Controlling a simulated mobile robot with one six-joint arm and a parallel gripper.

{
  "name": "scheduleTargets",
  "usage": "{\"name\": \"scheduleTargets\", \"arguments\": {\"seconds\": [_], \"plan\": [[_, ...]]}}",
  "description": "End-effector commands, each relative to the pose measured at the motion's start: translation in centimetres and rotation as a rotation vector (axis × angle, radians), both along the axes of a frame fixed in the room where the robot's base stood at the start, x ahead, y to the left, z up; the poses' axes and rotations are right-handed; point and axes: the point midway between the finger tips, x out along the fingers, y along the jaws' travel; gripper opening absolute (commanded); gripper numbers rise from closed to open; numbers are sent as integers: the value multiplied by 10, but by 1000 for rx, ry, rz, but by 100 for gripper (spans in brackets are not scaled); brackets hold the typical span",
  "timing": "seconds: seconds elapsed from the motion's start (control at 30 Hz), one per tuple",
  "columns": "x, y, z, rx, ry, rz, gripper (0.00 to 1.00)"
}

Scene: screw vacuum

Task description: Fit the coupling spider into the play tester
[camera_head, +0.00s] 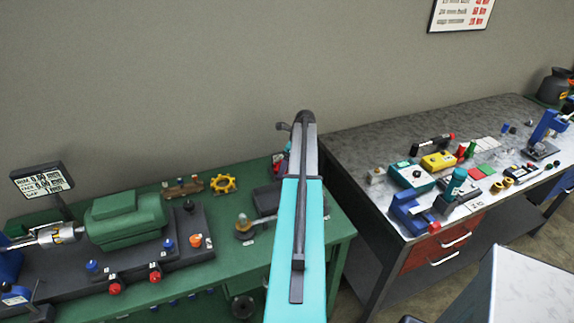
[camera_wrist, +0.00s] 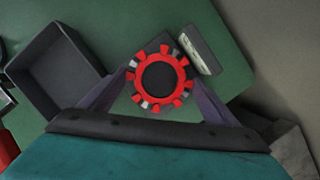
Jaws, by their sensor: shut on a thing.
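In the wrist view, the red coupling spider (camera_wrist: 183,75) is a toothed ring with a dark round middle. My gripper (camera_wrist: 159,76) is shut on it, with one finger at each side. Pale grey blocks show between some of its teeth. A dark block with a pale labelled face (camera_wrist: 197,50), apparently the play tester, lies under and just beyond the spider. I cannot tell whether the spider is seated in it or held above it.
A dark open tray (camera_wrist: 52,78) lies left of the spider on the green bench. A grey workbench (camera_head: 350,150) with several parts stands right.

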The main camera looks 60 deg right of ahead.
Motion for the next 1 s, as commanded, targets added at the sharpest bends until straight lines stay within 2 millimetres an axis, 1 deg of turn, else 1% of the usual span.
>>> {"name": "scheduleTargets", "arguments": {"seconds": [0.57,0.6,0.7,1.0], "plan": [[0,0,-8,0,0,0,59],[0,0,-8,0,0,0,85],[0,0,-7,0,0,0,100],[0,0,-7,0,0,0,100]]}}
